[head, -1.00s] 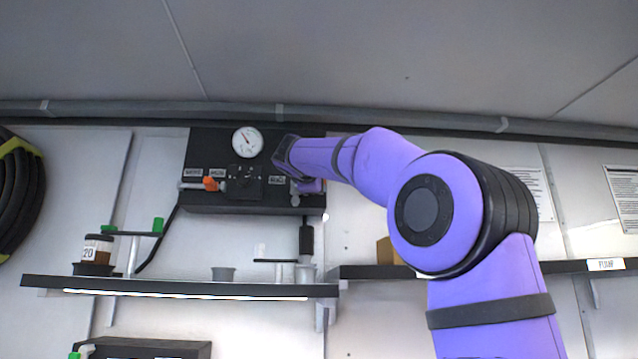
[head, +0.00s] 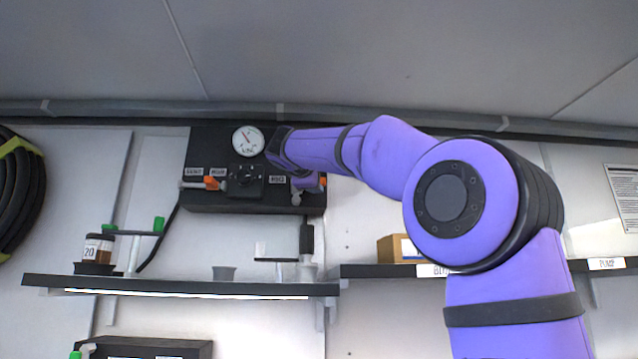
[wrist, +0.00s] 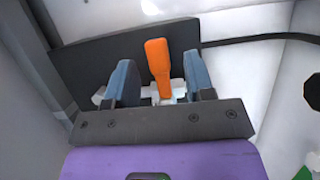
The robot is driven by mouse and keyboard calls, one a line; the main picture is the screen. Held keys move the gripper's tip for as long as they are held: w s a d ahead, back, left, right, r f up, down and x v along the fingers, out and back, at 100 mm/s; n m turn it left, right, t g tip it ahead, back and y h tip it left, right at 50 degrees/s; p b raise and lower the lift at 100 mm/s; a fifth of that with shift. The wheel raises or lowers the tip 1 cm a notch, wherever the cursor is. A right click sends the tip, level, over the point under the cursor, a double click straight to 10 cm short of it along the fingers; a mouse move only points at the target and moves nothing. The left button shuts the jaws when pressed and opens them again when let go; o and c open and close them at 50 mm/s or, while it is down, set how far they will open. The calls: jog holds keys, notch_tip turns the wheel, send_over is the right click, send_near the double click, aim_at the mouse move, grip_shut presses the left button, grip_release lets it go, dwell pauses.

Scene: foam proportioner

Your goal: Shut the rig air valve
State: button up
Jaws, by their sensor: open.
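In the wrist view an orange lever (wrist: 158,62) on a pale valve body (wrist: 168,90) stands between the two blue-grey fingers of my gripper (wrist: 162,82). The fingers are open, one on each side of the lever, with a gap visible on both sides. In the head view my gripper is at the right part of the black panel (head: 228,203), its fingers mostly hidden by my wrist. An orange tip (head: 322,183) shows at the panel's right end. Another orange-handled valve (head: 211,183) sits at the panel's left. The panel labels are too blurred to read surely.
A round gauge (head: 247,141) is on the panel. Below is a shelf (head: 180,288) with a brown jar (head: 97,250) and a grey cup (head: 223,273). A cardboard box (head: 391,249) stands on the right shelf. A coiled hose (head: 20,190) hangs at the far left.

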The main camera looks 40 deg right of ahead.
jog(key=v, duration=0.7)
jog(key=shift+s+a, duration=0.15)
jog(key=shift+s, duration=0.05)
jog(key=shift+f, duration=0.2)
jog(key=s+a+f+m+g+y, duration=0.1)
jog(key=s+f+y, duration=0.4)
jog(key=f, duration=1.1)
jog(key=s+a+f+m+g+y, duration=0.2)
jog(key=s+a+f+y, duration=0.3)
jog(key=s+f, duration=0.6)
jog(key=s+a+f+m+g+y, duration=0.1)
jog(key=s+a+f+m+y, duration=0.2)
jog(key=s+f, duration=0.6)
notch_tip(320, 180, down, 14)
jog(key=shift+a+f+m+g+y, duration=0.1)
jog(key=shift+a+m+g+y, duration=0.2)
jog(key=shift+a+y, duration=0.8)
